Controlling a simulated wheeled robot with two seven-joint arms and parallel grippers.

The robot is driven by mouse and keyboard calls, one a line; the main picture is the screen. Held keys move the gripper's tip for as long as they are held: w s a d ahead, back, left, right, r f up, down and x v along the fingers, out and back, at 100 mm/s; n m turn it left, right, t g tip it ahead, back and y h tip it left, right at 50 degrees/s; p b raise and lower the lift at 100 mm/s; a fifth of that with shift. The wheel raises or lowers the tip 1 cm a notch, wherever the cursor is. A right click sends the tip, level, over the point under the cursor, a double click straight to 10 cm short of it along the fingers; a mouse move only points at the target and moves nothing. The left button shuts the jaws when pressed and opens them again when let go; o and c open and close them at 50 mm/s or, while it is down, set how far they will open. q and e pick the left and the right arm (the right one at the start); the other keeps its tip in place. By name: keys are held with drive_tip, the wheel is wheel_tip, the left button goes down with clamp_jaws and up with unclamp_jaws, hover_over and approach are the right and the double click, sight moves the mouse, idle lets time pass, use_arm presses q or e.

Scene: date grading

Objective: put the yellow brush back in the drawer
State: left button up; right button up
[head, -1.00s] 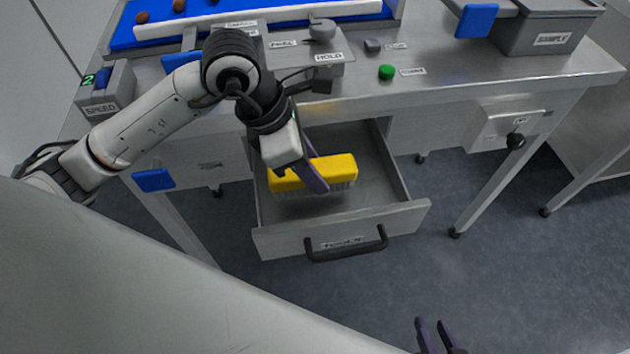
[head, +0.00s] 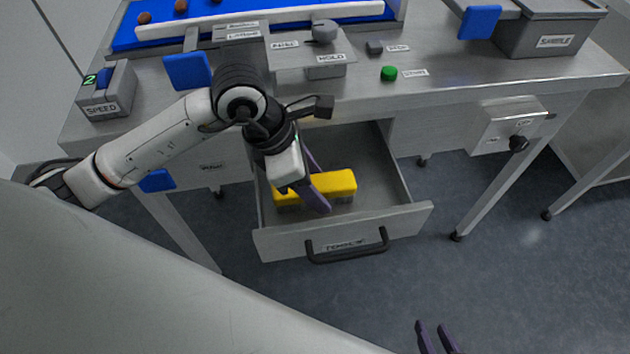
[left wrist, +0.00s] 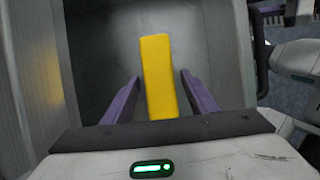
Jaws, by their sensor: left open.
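The yellow brush (head: 335,184) is inside the open drawer (head: 375,165), lying level with its bristles down. It also shows in the left wrist view (left wrist: 157,70), between my fingers with a gap on each side. My left gripper (head: 310,192) is open over the brush, inside the drawer, and hides part of it. In the left wrist view the two purple fingers (left wrist: 160,98) stand apart. My right gripper (head: 437,338) is at the bottom edge of the head view, with its purple fingers apart and nothing between them.
The drawer front with its black handle (head: 347,246) faces me. Above are the metal table (head: 450,75), a hold panel (head: 325,70), a green button (head: 389,73), a speed box (head: 107,92) and a grey sample bin (head: 548,38). A knob (head: 518,143) sticks out at right.

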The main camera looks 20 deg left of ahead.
use_arm(q)
drive_tip(key=shift+r, duration=0.1)
drive_tip(key=p+v, duration=0.1)
drive_tip(key=v, duration=1.1)
drive_tip(key=shift+c, duration=0.3)
idle(0.6)
